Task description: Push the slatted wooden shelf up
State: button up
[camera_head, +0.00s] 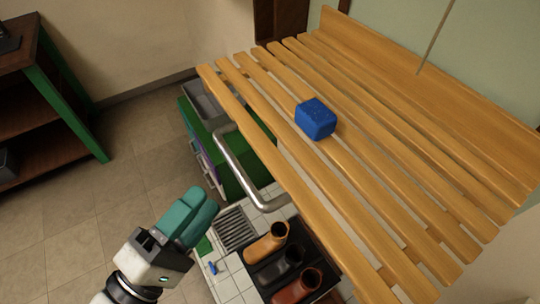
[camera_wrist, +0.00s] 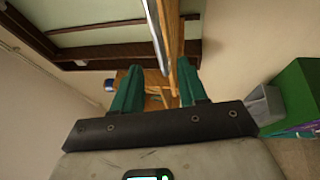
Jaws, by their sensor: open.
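The slatted wooden shelf (camera_head: 375,130) fills the right of the head view, with gaps between its long slats. A bent metal handle (camera_head: 236,168) hangs beside its near-left edge. My gripper (camera_head: 200,212) has teal fingers and is at the lower left, apart from the shelf's front slat and near the handle's lower end. In the wrist view its two fingers (camera_wrist: 158,88) are spread. A wooden edge (camera_wrist: 173,40) and a metal bar (camera_wrist: 155,30) appear above and between them, seen edge-on. I cannot tell whether anything touches.
A blue block (camera_head: 316,118) sits on the shelf's slats. Below are a green cabinet (camera_head: 243,168), a grey bin (camera_head: 207,102) and a tiled top with several boots (camera_head: 268,243) on a black tray. A green-legged table (camera_head: 70,105) stands far left. Floor between is clear.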

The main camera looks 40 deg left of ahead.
jog(key=w+r+p, duration=0.1)
jog(key=w+p, duration=0.1)
jog(key=w, duration=0.8)
jog(key=shift+w+r, duration=0.25)
jog(key=shift+r, duration=0.15)
grip_shut()
